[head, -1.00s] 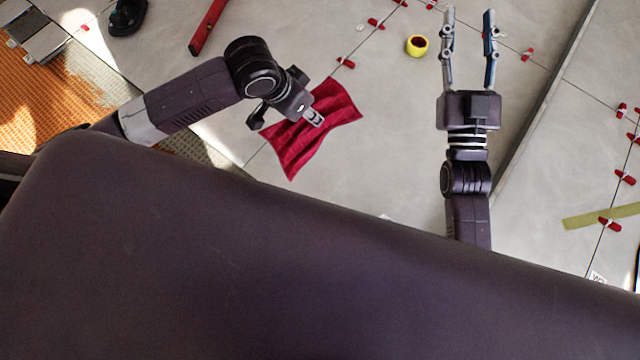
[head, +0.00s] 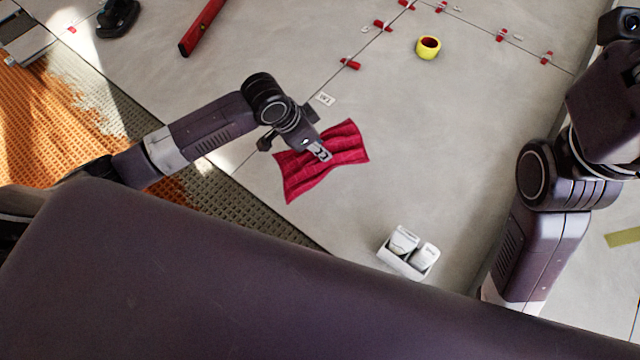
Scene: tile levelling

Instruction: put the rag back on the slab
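The red rag (head: 345,148) is in the middle of the head view, gathered at its waist with both ends flared. My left gripper (head: 321,153) points down onto its middle and appears shut on it; the fingertips are partly hidden by the wrist and cloth. The rag is over the grey slab (head: 430,120), just beyond the ribbed floor edge; I cannot tell whether it touches the slab. My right arm is folded at the right edge, and its gripper fingers are out of view.
A white box (head: 405,264) with two pale packs stands at lower centre. A yellow tape roll (head: 428,48), red clips (head: 350,64) along the joints and a small label (head: 326,98) lie beyond the rag. A red level (head: 201,27) lies upper left.

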